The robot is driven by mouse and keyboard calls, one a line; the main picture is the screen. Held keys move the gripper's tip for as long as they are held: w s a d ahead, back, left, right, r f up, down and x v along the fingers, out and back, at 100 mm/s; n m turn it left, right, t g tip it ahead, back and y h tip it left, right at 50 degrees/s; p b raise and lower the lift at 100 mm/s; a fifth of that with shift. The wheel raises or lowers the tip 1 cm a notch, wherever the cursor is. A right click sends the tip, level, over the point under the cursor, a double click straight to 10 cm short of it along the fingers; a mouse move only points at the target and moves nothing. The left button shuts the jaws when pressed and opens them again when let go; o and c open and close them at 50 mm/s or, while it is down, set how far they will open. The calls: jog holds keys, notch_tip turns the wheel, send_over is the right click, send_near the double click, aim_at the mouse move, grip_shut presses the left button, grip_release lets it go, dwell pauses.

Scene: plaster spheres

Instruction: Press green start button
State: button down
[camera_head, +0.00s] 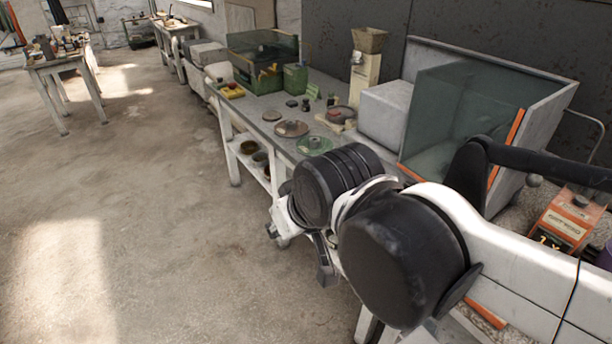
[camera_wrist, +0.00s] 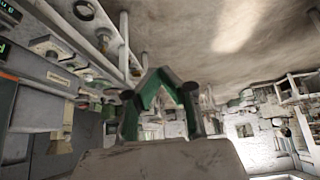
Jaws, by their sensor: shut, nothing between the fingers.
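I cannot make out a green start button in either view. An orange control box (camera_head: 565,222) with a dark knob and a small display stands at the right of the head view, partly cut off and behind my arm. My gripper (camera_wrist: 160,76) is shut and empty in the wrist view, its green-padded fingers meeting at the tips. In the head view my gripper (camera_head: 325,262) is mostly hidden by my wrist, in front of the bench and apart from the orange box.
A long workbench (camera_head: 262,128) carries a glass-fronted cabinet (camera_head: 455,120), a grey box (camera_head: 385,114), a hopper device (camera_head: 366,75), several round plates and a yellow box (camera_head: 231,91). Another table (camera_head: 60,65) stands far left. The concrete floor (camera_head: 130,210) on the left is clear.

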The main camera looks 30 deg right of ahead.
jog(key=shift+a, duration=0.1)
jog(key=w+d+r+m+g+h+p, duration=0.2)
jog(key=w+d+m+h+p, duration=0.15)
jog(key=w+d, duration=1.35)
jog(key=w+d+f+m+g+h, duration=0.1)
jog(key=w+d+f, duration=0.4)
jog(key=d, duration=0.5)
jog(key=w+d+f+m+g+h+p, duration=0.1)
jog(key=w+d+f+h, duration=0.3)
jog(key=d, duration=0.7)
notch_tip(320, 180, down, 3)
jog(key=shift+w+d+r+m+g, duration=0.15)
jog(key=shift+w+d+m+g, duration=0.2)
jog(key=shift+w+g, duration=0.1)
jog(key=shift+h, duration=0.25)
